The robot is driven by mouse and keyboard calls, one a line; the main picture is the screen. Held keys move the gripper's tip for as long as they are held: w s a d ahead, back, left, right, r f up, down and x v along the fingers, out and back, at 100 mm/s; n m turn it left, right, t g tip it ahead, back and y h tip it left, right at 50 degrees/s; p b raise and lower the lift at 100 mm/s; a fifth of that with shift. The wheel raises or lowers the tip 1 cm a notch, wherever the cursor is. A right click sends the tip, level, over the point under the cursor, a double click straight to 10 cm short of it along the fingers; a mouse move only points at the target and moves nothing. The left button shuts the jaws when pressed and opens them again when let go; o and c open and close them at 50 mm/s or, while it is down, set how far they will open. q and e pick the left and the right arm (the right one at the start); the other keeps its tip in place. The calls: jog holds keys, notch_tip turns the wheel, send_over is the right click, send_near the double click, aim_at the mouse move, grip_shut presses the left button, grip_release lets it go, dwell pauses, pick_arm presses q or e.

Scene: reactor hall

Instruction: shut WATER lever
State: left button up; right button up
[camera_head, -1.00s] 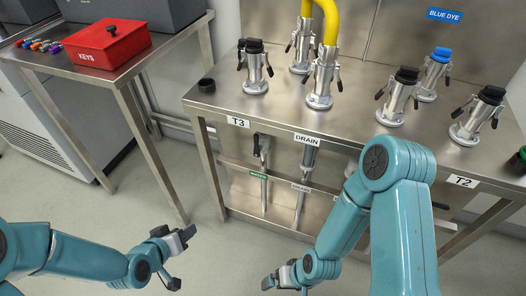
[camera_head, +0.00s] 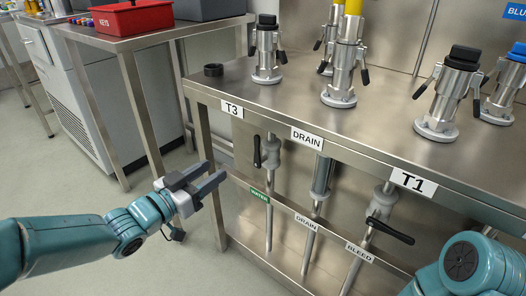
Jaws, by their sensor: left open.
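The WATER lever (camera_head: 257,152) is a black handle on a grey valve on the leftmost pipe under the steel bench. It stands upright, along the pipe. A green WATER label (camera_head: 259,194) sits below it on the pipe. My left gripper (camera_head: 216,173) is open and empty, left of the lever and apart from it in the picture, with its fingers pointing right toward the pipe. The depth gap between them is hard to tell. My right arm shows at the bottom right corner, and its gripper is out of view.
The DRAIN pipe (camera_head: 309,245) and the BLEED lever (camera_head: 390,230), turned crosswise, stand to the right. The bench (camera_head: 290,110) overhangs the valves, and its front left leg (camera_head: 211,190) is behind my left gripper. A side table (camera_head: 150,40) holds a red KEYS box (camera_head: 132,17).

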aim_at(256, 140)
pick_arm(q)
jog(key=x, duration=1.5)
jog(key=shift+w+d, duration=0.15)
jog(key=shift+w, duration=0.25)
grip_shut()
